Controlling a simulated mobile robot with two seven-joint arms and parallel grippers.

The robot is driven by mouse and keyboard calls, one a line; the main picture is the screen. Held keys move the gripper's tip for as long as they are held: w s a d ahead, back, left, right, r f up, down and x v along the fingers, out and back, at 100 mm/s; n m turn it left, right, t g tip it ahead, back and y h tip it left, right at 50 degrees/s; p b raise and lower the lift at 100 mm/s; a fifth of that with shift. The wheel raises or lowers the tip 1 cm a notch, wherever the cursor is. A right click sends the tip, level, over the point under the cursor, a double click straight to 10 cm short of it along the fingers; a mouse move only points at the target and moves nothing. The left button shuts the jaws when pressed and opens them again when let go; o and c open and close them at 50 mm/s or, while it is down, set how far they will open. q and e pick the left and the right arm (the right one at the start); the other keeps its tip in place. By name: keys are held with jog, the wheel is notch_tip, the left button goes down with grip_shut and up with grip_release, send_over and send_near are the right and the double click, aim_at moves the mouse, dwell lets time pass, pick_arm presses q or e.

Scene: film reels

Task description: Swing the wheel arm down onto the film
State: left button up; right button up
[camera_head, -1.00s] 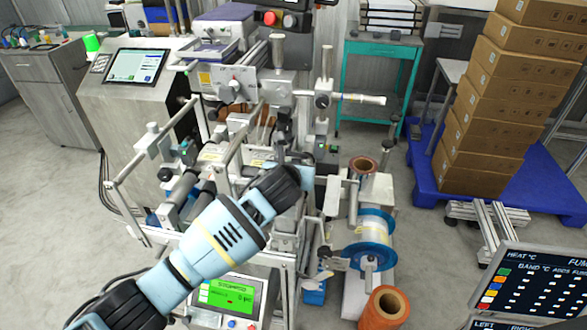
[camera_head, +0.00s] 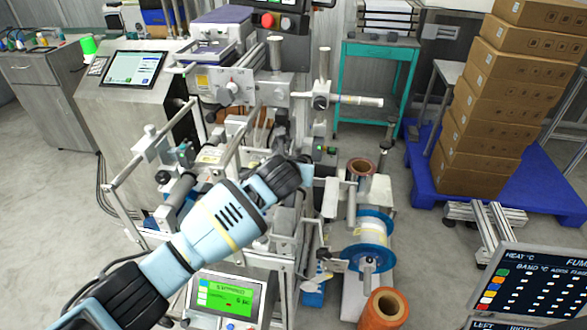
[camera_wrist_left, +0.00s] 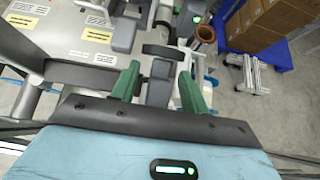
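My left gripper (camera_wrist_left: 160,72) shows two green fingers spread apart in the left wrist view. A dark grey bar (camera_wrist_left: 160,90) of the machine lies in the gap between them; I cannot tell whether either finger touches it, or whether it is the wheel arm. In the head view my left arm reaches up and right over the machine front, and its wrist hides the fingers and the parts behind. A blue-flanged reel (camera_head: 369,236) with pale film stands to the right of the wrist. I cannot pick out the wheel arm for certain. My right gripper is not in view.
A brown roll (camera_head: 360,168) sits above the reel, and an orange roll (camera_head: 385,308) stands below it. Metal posts and bars (camera_head: 322,100) rise behind my wrist. Stacked boxes (camera_head: 500,120) stand on a blue pallet (camera_head: 425,185) at right. A screen (camera_head: 535,285) fills the lower right.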

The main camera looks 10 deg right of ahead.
pick_arm(q)
jog(key=shift+r, duration=0.15)
jog(key=shift+s+a+r, duration=0.1)
jog(key=shift+s+r, duration=0.2)
jog(key=shift+s, duration=0.15)
jog(key=v, duration=0.6)
jog(key=shift+s, duration=0.25)
jog(key=shift+a+r, duration=0.1)
